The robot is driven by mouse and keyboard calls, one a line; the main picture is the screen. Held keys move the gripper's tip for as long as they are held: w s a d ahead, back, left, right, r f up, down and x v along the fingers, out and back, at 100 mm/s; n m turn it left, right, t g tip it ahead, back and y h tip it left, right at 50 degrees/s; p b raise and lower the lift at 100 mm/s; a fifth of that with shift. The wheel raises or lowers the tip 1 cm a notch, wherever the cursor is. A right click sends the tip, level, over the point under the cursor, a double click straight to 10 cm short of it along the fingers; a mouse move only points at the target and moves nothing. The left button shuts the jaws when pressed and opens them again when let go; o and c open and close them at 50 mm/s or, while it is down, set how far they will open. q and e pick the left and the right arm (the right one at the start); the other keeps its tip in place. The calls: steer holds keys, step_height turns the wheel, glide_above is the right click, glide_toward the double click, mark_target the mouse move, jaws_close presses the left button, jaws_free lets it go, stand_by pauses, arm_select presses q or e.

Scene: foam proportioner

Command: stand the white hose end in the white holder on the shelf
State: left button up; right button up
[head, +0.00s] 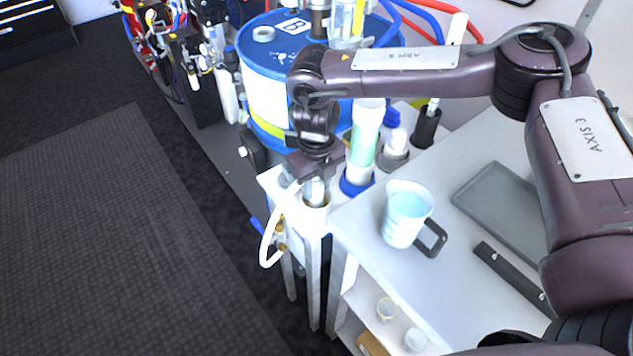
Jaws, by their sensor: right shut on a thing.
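My right gripper (316,178) points down at the front left corner of the shelf, shut on the white hose end. The white hose (268,240) loops down to the left from there, past brass fittings. The hose end (317,192) is directly below the fingers, upright or nearly so, at the mouth of a whitish cup (316,216) on the white stand. The fingers partly hide it, so I cannot tell how deep it sits or whether this cup is the white holder. My left gripper is out of view.
A clear cylinder with a blue foot (356,186) stands close right of the gripper. A blue drum (266,62) is behind. A measuring jug (408,212), grey tray (497,200) and black holder (427,128) with a white rod are on the white top.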

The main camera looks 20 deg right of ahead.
steer(key=shift+f+b, duration=0.3)
steer(key=shift+f, duration=0.25)
steer(key=o, duration=0.9)
steer(key=shift+r, duration=0.15)
steer(key=shift+r+p, duration=4.45)
steer(key=shift+r, duration=1)
steer(key=shift+s+f, duration=0.1)
